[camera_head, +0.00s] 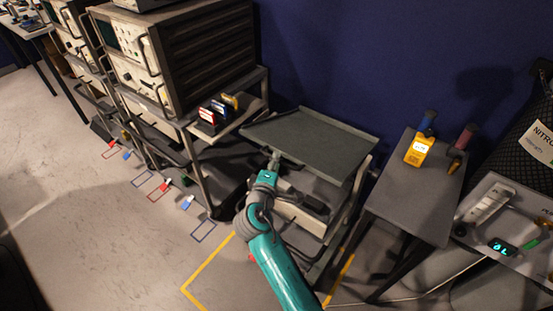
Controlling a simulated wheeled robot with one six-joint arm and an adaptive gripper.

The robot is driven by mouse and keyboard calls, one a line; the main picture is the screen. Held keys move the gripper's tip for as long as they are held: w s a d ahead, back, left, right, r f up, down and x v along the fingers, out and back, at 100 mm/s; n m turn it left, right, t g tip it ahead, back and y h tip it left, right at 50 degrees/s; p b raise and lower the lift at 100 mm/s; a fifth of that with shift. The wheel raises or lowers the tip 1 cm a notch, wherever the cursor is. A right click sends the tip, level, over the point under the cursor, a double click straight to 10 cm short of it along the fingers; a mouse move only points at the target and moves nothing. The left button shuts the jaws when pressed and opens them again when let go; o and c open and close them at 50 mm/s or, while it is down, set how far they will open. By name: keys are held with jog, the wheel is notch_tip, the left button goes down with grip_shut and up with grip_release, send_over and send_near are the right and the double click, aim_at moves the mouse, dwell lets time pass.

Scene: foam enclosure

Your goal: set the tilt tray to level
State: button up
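The tilt tray (318,142) is a flat grey-green tray with a low raised rim. It sits on top of a metal cart in the middle of the view, against the blue wall. Its surface looks slanted, but I cannot tell the exact angle from this view. My gripper (275,158) is at the tray's near edge, left of that edge's middle. It is small and partly hidden by my teal arm. I cannot tell whether its fingers touch the tray or are open or shut.
A rack with instruments (180,60) stands to the left. A grey side table (410,195) with a yellow meter (419,150) stands to the right. The cart's lower shelf holds a pale device (300,213). Yellow floor lines (208,265) surround the cart. Open floor lies at left.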

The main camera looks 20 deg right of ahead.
jog(key=shift+x, duration=1.2)
